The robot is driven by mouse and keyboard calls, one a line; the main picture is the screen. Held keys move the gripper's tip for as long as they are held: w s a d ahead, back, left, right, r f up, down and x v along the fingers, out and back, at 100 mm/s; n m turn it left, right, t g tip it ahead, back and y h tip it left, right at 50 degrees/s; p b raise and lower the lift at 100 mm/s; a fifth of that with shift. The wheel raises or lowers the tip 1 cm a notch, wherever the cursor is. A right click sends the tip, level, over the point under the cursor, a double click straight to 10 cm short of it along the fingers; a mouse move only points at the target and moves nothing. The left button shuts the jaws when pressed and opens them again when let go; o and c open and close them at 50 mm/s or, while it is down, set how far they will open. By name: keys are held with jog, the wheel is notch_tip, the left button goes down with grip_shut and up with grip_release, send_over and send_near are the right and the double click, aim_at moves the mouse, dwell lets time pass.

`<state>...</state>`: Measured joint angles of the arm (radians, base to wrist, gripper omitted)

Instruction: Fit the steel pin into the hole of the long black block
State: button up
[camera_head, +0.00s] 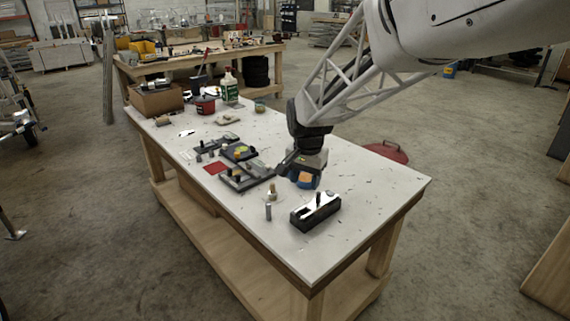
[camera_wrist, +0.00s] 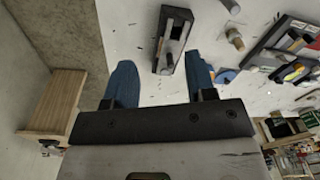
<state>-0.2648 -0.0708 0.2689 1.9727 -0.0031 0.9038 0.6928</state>
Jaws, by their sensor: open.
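A long black block (camera_head: 303,221) with a shiny grey top and a slot lies near the front right of the white table. A short post stands on it. In the wrist view the block (camera_wrist: 159,66) shows beyond the space between my fingers. A plain steel pin (camera_head: 268,211) stands upright on the table left of the block; a grey cylinder end at the top edge of the wrist view (camera_wrist: 230,5) appears to be it. My gripper (camera_head: 306,181) is above the table behind the block. Its blue fingers (camera_wrist: 161,85) are apart with nothing between them.
A brass fitting on a white base (camera_head: 272,194) stands behind the pin; it also shows in the wrist view (camera_wrist: 234,38). Dark fixture plates (camera_head: 246,180) with pegs lie farther left. A cardboard box (camera_head: 157,101) is at the far end.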

jog(key=m, duration=0.2)
send_over(268, 203)
jog(key=shift+g, duration=0.4)
notch_tip(268, 203, down, 10)
jog(key=shift+s+r, duration=0.1)
jog(key=shift+r, duration=0.05)
jog(key=shift+f, duration=1.25)
jog(key=shift+f, duration=0.1)
jog(key=shift+f, duration=2.55)
jog(key=shift+c, duration=0.3)
grip_shut()
